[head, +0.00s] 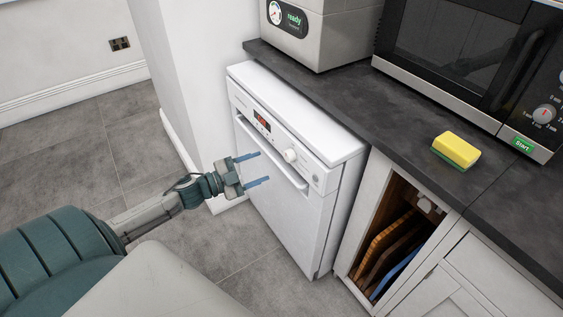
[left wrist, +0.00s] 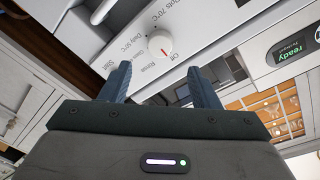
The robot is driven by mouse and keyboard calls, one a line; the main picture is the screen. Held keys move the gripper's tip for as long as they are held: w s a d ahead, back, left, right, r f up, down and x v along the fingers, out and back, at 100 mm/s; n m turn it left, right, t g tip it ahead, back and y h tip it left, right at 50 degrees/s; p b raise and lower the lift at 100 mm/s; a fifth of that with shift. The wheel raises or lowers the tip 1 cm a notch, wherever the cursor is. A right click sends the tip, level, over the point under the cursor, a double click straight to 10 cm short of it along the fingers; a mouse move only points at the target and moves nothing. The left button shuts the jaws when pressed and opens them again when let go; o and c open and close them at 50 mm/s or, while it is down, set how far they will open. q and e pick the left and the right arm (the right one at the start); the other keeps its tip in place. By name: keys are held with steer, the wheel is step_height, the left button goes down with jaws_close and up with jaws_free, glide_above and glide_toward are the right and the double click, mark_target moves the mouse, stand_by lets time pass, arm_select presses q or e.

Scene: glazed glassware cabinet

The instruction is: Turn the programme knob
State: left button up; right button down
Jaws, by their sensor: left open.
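The programme knob (head: 290,155) is a round white dial on the control panel of the white dishwasher (head: 285,215). In the left wrist view the knob (left wrist: 160,44) has a red mark pointing toward the "Off" label, with other programme labels around it. My left gripper (head: 263,167) is open and empty in front of the dishwasher door. In the left wrist view its two blue fingers (left wrist: 160,68) point at the panel, with the knob ahead of the gap between them, apart from both fingertips. My right gripper is not in view.
The door handle (head: 272,158) runs below the panel. A dark worktop (head: 385,125) above bears a yellow-green sponge (head: 457,149), a microwave (head: 455,70) and a grey appliance with a "ready" display (head: 318,45). An open cubby (head: 400,240) with boards stands right of the dishwasher. Floor is clear on the left.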

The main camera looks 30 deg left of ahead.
mark_target(286, 157)
arm_select(q)
steer(key=p+x, duration=0.1)
steer(key=x, duration=0.5)
steer(key=shift+a+r, duration=0.1)
steer(key=shift+r, duration=0.05)
steer(key=shift+p+x, duration=0.3)
steer(key=shift+x, duration=0.6)
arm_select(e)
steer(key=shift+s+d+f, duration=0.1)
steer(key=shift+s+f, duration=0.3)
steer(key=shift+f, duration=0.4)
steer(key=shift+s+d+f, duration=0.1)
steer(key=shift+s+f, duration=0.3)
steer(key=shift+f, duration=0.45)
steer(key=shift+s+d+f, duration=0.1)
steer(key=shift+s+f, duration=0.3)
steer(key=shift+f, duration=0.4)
arm_select(q)
steer(key=c, duration=1)
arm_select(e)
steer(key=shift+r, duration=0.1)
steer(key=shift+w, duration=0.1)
